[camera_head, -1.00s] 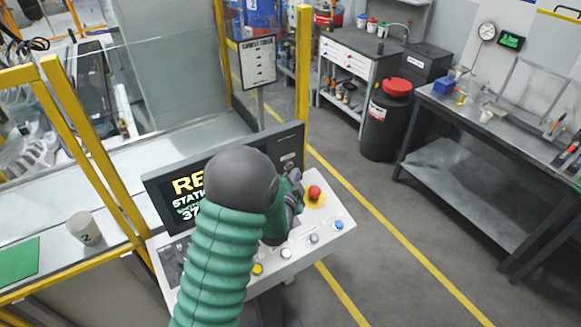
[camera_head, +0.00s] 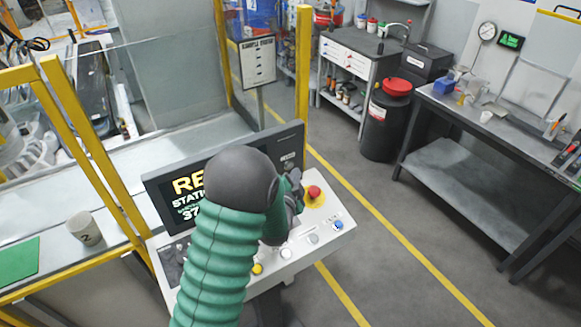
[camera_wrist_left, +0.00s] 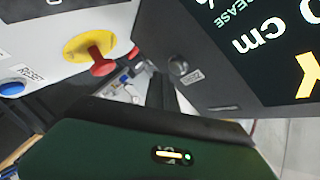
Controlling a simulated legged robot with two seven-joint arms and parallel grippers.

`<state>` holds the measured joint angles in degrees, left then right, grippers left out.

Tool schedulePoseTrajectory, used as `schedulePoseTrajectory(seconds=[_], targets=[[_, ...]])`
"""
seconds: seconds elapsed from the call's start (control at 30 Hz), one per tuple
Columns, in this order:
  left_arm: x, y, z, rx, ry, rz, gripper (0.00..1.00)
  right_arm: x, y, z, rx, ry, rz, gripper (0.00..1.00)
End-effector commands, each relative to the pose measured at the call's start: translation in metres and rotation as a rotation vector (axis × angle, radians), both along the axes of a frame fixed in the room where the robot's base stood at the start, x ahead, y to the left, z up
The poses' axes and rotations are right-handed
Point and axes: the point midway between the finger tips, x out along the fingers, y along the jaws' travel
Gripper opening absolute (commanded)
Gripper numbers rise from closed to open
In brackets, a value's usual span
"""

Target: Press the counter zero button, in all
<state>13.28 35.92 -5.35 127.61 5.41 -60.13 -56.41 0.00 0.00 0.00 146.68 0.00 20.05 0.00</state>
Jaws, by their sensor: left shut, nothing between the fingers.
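The control console (camera_head: 325,212) carries a screen (camera_head: 160,200) with a dark frame and a sloped white panel with several buttons. A small dark round button (camera_wrist_left: 178,66) with a small label, unreadable here, sits on the screen's frame in the left wrist view. It shows faintly on the frame's right part in the head view (camera_head: 289,165). My left gripper (camera_head: 294,188) is shut and empty, at the right end of the screen. In the left wrist view its dark fingers (camera_wrist_left: 161,88) point toward that button; I cannot tell whether they touch it. My right gripper is not in view.
A red mushroom button (camera_head: 314,192) on a yellow disc stands close right of the gripper. The panel also has a blue button (camera_head: 338,225), white buttons (camera_head: 286,253) and a yellow one (camera_head: 257,268). A cup (camera_head: 86,229) stands at left.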

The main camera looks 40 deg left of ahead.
Motion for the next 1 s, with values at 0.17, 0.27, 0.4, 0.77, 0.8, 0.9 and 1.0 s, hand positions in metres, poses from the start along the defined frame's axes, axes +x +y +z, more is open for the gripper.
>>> schedulePoseTrajectory(seconds=[0.17, 0.27, 0.4, 0.77, 0.8, 0.9, 1.0], targets=[[0.001, 0.005, 0.001, 0.001, -0.002, 0.002, 0.00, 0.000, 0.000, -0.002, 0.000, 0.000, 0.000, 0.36], [0.002, 0.008, 0.002, 0.001, -0.001, 0.001, 0.00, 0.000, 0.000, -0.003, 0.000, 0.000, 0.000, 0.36], [0.002, 0.008, 0.002, 0.000, -0.001, 0.001, 0.00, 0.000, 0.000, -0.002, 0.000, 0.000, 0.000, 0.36], [0.003, 0.009, 0.002, 0.000, 0.000, 0.000, 0.00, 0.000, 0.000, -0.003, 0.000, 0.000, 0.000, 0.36], [0.003, 0.010, 0.002, 0.000, 0.000, 0.000, 0.00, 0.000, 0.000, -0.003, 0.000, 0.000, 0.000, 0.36], [0.004, 0.011, 0.002, 0.000, 0.000, 0.000, 0.00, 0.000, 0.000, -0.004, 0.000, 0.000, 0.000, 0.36], [0.004, 0.012, 0.002, 0.000, 0.000, 0.000, 0.00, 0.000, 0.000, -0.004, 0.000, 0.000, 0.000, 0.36]])
